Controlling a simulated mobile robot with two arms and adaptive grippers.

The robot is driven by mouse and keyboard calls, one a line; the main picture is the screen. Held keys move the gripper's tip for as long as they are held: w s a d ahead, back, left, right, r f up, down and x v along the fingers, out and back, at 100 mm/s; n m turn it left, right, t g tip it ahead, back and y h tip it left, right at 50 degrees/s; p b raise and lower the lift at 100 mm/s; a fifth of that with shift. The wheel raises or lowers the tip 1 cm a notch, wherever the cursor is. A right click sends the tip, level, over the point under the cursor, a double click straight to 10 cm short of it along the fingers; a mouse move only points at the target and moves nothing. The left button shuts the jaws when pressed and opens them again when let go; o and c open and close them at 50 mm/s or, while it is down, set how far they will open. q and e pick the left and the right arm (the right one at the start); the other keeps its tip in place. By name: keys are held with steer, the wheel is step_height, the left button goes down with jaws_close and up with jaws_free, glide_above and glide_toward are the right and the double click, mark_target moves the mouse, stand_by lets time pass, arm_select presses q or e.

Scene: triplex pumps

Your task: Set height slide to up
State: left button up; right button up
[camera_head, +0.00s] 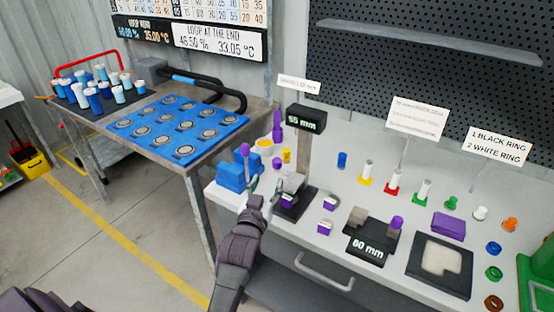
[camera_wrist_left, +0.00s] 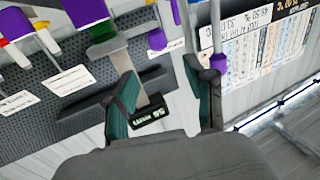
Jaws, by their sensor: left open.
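The height gauge has a black "55 mm" display (camera_head: 306,120) on a post, above a dark base with a grey block (camera_head: 293,181) and purple parts. Which part is the height slide I cannot tell for sure. My left gripper (camera_head: 266,188) is open just left of the grey block, and its arm hides part of the base. In the left wrist view, the "55" display (camera_wrist_left: 158,117) shows tilted between the open fingers (camera_wrist_left: 160,72), with a grey bar (camera_wrist_left: 124,64) beside it. A purple knob (camera_wrist_left: 218,63) is by the right finger. No contact can be made out.
A blue device (camera_head: 236,177) with a purple-knobbed lever (camera_head: 244,150) stands close left of my gripper. A second gauge with a "60 mm" display (camera_head: 367,250) and a black tray (camera_head: 440,268) are right. Coloured pegs and sign cards stand behind. A blue rack (camera_head: 178,130) is on the left table.

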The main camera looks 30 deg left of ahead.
mark_target(276, 163)
arm_select(q)
steer(key=p+x, duration=0.1)
steer(key=x, duration=1)
steer(key=shift+w, duration=0.25)
steer(key=shift+c, duration=0.2)
jaws_close()
